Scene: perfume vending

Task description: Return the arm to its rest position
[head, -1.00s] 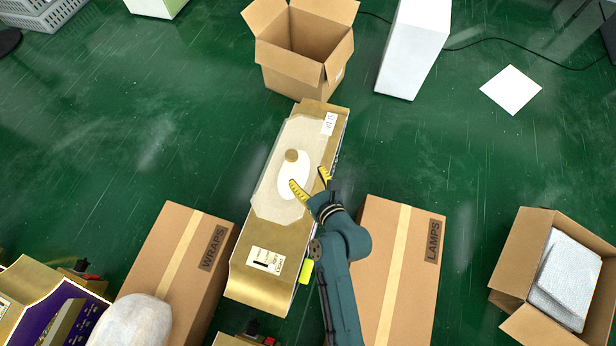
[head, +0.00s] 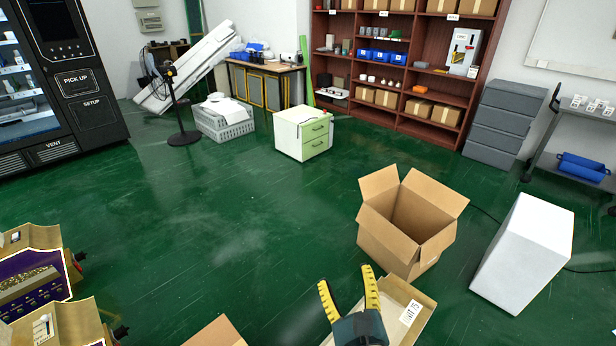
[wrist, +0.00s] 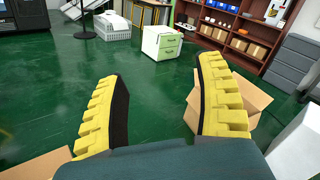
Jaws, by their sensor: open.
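My gripper (head: 349,300) is at the bottom centre of the head view, its two yellow ribbed fingers pointing up and spread apart. The wrist view also shows the gripper (wrist: 160,105) open, with only green floor and distant furniture visible between its fingers. It holds nothing. In the head view it overlaps the near end of a tan unit (head: 412,318) with a white label; most of that unit is out of frame. The rest of my arm is below the frame.
An open cardboard box (head: 405,235) stands just beyond my gripper, with a white block (head: 525,250) to its right. Gold-and-purple units (head: 40,275) are at lower left. A green-drawer cabinet (head: 303,133), shelves (head: 425,125) and a vending machine (head: 75,75) stand farther back. The middle floor is clear.

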